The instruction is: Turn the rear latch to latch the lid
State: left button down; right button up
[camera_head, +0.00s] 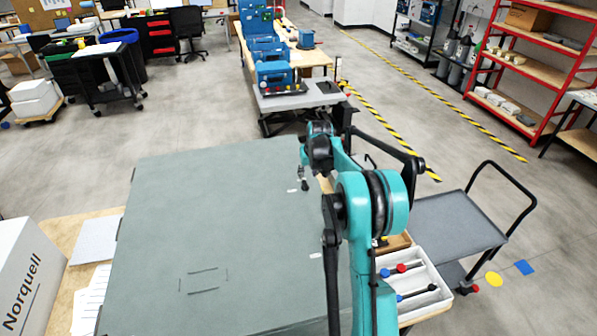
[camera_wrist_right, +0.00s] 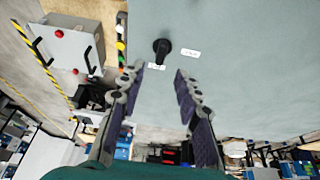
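The grey-green lid (camera_head: 215,215) fills the middle of the head view as a broad flat top. In the right wrist view the lid (camera_wrist_right: 240,95) lies ahead of the fingers. The black latch (camera_wrist_right: 161,47) stands on it, its handle pointing toward the fingers. One small white label (camera_wrist_right: 190,52) is beside the latch and another (camera_wrist_right: 157,66) is at the handle's end; I cannot read them. My right gripper (camera_wrist_right: 158,76) is open, its fingers apart and short of the latch, with nothing between them. My left gripper is out of view.
A white tray (camera_head: 430,290) with red and blue-ended parts lies right of my teal right arm. A grey cart (camera_head: 455,222) stands beyond it. A white Norquell box (camera_head: 28,275) is at the left. The lid's top is otherwise largely clear.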

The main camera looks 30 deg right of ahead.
aim_at(305, 183)
jog(key=x, duration=0.7)
jog(key=shift+w+f, duration=0.1)
jog(key=shift+f, duration=0.15)
grip_shut()
